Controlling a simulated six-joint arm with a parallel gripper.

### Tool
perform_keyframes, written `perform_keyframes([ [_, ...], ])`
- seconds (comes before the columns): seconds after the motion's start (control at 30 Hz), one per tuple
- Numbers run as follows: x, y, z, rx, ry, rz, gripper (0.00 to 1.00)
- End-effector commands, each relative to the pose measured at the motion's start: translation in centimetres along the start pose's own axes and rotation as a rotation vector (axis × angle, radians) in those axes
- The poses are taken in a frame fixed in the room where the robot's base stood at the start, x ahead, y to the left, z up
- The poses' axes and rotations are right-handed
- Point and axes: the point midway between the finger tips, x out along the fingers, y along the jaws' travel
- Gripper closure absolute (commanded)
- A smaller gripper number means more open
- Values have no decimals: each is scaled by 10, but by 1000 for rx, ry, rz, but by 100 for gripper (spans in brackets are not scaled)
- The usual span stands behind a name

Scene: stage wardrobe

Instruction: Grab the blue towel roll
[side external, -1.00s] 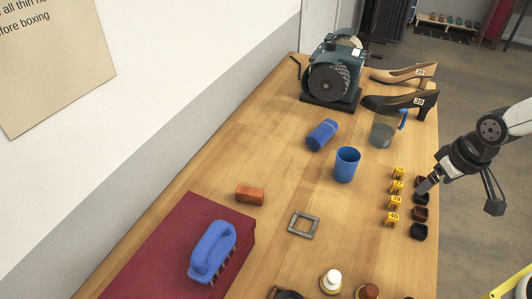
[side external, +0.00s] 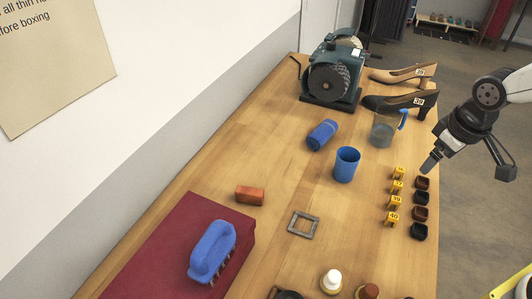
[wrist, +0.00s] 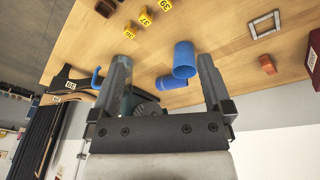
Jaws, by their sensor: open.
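The blue towel roll (side external: 322,134) lies on its side on the wooden table, between the grinder and the blue cup (side external: 346,164). In the wrist view the roll (wrist: 171,82) shows partly behind the blue cup (wrist: 184,60). My gripper (side external: 430,166) is above the right edge of the table, near the small dark pots, well to the right of the roll. In the wrist view my gripper (wrist: 163,66) has its two fingers spread apart, with nothing held between them.
A clear jug with a blue handle (side external: 384,129) and two shoes (side external: 400,103) stand behind the cup. The green grinder (side external: 333,75) is at the back. Yellow number markers (side external: 396,187) and dark pots (side external: 420,213) line the right edge. The table left of the roll is clear.

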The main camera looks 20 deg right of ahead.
Motion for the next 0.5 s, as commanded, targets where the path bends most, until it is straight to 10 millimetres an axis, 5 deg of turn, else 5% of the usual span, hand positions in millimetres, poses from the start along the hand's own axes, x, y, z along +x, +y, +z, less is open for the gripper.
perform_keyframes([
  [0.27,5,3,-32,-245,-60,75,0],
  [0.5,16,4,-86,-608,-155,213,0],
])
